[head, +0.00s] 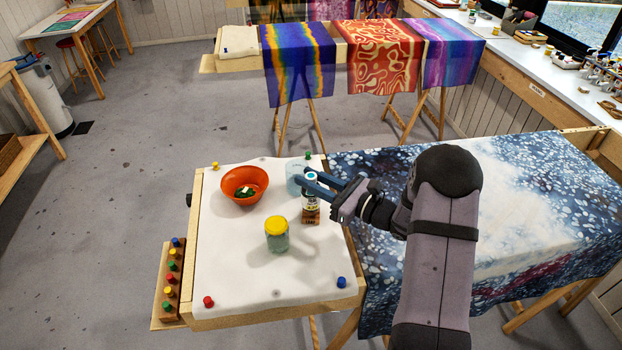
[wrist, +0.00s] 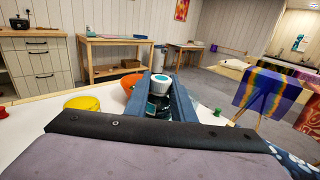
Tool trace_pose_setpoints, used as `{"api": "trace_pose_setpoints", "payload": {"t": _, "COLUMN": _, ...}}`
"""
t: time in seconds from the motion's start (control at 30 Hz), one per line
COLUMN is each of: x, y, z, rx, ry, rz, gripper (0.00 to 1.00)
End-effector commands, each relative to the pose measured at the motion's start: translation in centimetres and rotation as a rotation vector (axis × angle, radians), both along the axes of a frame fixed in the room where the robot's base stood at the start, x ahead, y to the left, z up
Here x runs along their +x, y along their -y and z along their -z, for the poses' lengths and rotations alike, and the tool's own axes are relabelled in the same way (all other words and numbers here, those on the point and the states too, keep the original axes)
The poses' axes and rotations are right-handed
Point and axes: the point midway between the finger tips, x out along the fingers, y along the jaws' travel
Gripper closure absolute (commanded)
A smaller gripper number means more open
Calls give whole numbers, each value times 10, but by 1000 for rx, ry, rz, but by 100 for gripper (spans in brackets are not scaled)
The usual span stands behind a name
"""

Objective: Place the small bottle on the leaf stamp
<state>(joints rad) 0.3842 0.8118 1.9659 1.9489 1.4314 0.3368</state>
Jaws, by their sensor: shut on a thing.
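The small bottle, with a teal-and-white cap and a white label (head: 310,202), is upright at the right side of the white cloth. My gripper (head: 311,186) is shut on it near its top, reaching in from the right. In the wrist view the bottle's cap (wrist: 160,80) shows between the two blue fingers (wrist: 161,100). The leaf stamp, a small brown wooden block with dark lettering (head: 311,216), is directly below the bottle. The bottle's base meets the stamp's top in the head view; I cannot tell whether they touch.
A yellow-lidded jar (head: 277,236) stands front left of the stamp. An orange bowl (head: 245,188) with green and white bits is at the left. A pale clear jar (head: 293,184) is close behind the gripper. Coloured pins mark the cloth (head: 230,272), whose front is clear.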

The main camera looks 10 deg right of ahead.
Motion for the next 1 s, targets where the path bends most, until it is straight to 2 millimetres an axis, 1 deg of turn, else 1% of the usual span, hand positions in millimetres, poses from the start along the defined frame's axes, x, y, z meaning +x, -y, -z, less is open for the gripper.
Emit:
{"api": "trace_pose_setpoints", "payload": {"t": 0.03, "x": 0, "y": 0, "z": 1, "rx": 0, "ry": 0, "rz": 0, "gripper": 70}}
{"api": "trace_pose_setpoints", "payload": {"t": 0.07, "x": 0, "y": 0, "z": 0, "rx": 0, "ry": 0, "rz": 0, "gripper": 63}}
{"api": "trace_pose_setpoints", "payload": {"t": 0.1, "x": 0, "y": 0, "z": 0, "rx": 0, "ry": 0, "rz": 0, "gripper": 59}}
{"api": "trace_pose_setpoints", "payload": {"t": 0.37, "x": 0, "y": 0, "z": 0, "rx": 0, "ry": 0, "rz": 0, "gripper": 59}}
{"api": "trace_pose_setpoints", "payload": {"t": 0.53, "x": -1, "y": 1, "z": -4, "rx": 0, "ry": 0, "rz": 1, "gripper": 59}}
{"api": "trace_pose_setpoints", "payload": {"t": 0.67, "x": -10, "y": 12, "z": -1, "rx": -1, "ry": 1, "rz": 4, "gripper": 59}}
{"api": "trace_pose_setpoints", "payload": {"t": 1.0, "x": -52, "y": 55, "z": 0, "rx": -1, "ry": 1, "rz": 6, "gripper": 59}}
